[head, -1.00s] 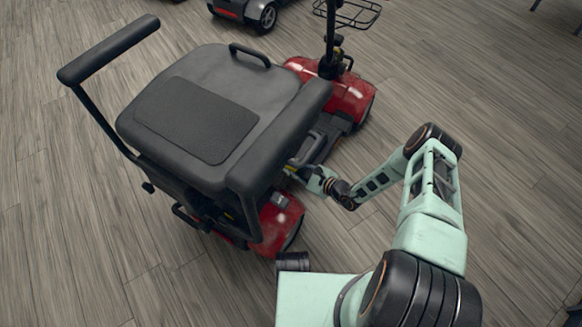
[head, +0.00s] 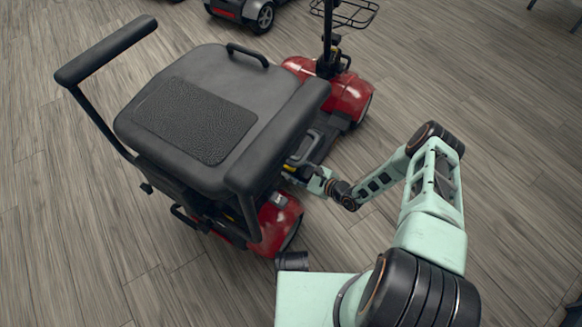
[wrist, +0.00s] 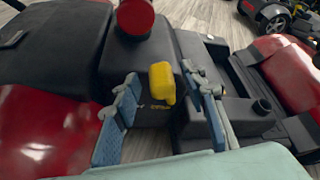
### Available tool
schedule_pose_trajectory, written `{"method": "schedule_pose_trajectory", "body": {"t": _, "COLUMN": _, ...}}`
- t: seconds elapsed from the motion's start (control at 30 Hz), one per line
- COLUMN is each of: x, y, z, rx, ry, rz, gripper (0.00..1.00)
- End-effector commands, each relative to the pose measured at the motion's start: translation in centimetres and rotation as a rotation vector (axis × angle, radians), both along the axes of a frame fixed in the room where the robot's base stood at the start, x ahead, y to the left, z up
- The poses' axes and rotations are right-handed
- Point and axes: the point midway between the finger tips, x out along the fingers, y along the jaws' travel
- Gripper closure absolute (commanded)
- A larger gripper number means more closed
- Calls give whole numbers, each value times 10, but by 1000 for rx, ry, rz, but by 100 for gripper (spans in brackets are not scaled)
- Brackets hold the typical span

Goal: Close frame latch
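A red mobility scooter (head: 276,217) with a wide black seat (head: 245,73) stands left of my arm in the head view. In the wrist view, a yellow lever (wrist: 162,84), which looks like the frame latch, sticks up from the dark scooter frame (wrist: 180,52). My gripper (wrist: 160,90) is open, with one blue-grey finger on each side of the yellow lever. No clear contact shows, and nothing is held. In the head view, my gripper (head: 312,180) is low beside the scooter, partly hidden by the seat and armrest.
A red round knob (wrist: 135,16) stands just beyond the lever in the wrist view. The armrest (head: 277,137) overhangs the gripper area. Another scooter (head: 240,11) is at the top. The wooden floor (head: 500,130) to the right is clear.

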Motion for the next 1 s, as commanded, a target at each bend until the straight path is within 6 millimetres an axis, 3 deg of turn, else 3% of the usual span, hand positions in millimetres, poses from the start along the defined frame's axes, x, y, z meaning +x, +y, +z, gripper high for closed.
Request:
{"method": "schedule_pose_trajectory", "body": {"t": 0.5, "x": -58, "y": -72, "z": 34, "rx": -1, "ry": 0, "rz": -2, "gripper": 61}}
{"method": "schedule_pose_trajectory", "body": {"t": 1.0, "x": -66, "y": -80, "z": 38, "rx": 0, "ry": -1, "rz": 2, "gripper": 61}}
